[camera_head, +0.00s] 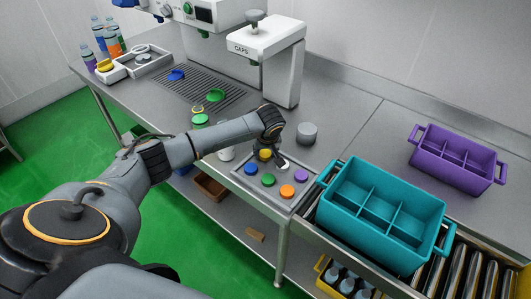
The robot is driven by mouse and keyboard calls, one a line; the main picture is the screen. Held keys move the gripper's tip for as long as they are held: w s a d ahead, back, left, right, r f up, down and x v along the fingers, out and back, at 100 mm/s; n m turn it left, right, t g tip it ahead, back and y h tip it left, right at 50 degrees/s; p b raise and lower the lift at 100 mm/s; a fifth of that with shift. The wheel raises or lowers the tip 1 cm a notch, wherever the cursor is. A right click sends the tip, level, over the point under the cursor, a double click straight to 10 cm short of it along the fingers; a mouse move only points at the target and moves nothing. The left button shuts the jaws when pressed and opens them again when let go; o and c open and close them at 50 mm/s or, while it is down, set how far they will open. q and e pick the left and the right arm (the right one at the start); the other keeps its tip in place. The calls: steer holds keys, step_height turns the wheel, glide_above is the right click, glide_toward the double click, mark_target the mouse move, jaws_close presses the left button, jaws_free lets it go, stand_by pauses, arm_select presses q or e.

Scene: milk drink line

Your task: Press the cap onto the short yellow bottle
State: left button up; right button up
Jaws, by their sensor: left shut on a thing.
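My left gripper (275,146) is over the cap tray (242,184), pointing down. It is shut, and the yellow cap (265,155) is at its fingertips. The fingers are small and partly hidden by my arm, so the exact grip is unclear. The tray also holds blue (250,169), green (268,180), orange (287,191) and purple (301,175) caps. A short yellow item (104,66), perhaps the short yellow bottle, is at the far left by the white tray. My right gripper is not in view.
A teal crate (345,205) stands right of the cap tray, with a purple crate (447,166) behind. The white CAPS stand (283,70) rises behind my gripper. A grey cylinder (307,132) is close to its right. Several tall bottles (112,38) stand at far left.

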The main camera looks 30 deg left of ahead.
mark_target(265, 151)
arm_select(q)
steer(key=shift+r, duration=0.35)
step_height(265, 151, up, 2)
steer(key=shift+r, duration=0.2)
steer(key=s+d+r+b, duration=0.2)
steer(key=s+r, duration=0.7)
steer(key=s, duration=0.5)
steer(key=shift+r+b, duration=0.35)
steer(key=shift+b, duration=0.1)
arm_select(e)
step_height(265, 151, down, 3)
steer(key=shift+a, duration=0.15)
arm_select(q)
steer(key=shift+w, duration=0.1)
steer(key=s+d+f+m+t+h, duration=0.1)
steer(key=s+d+f+m+h, duration=0.1)
steer(key=s+d+f+m, duration=0.6)
steer(key=s+d+f, duration=0.4)
steer(key=d+f, duration=0.1)
steer(key=d, duration=0.3)
steer(key=shift+s+d+h, duration=0.25)
steer(key=shift+s+h, duration=0.15)
steer(key=shift+a, duration=0.1)
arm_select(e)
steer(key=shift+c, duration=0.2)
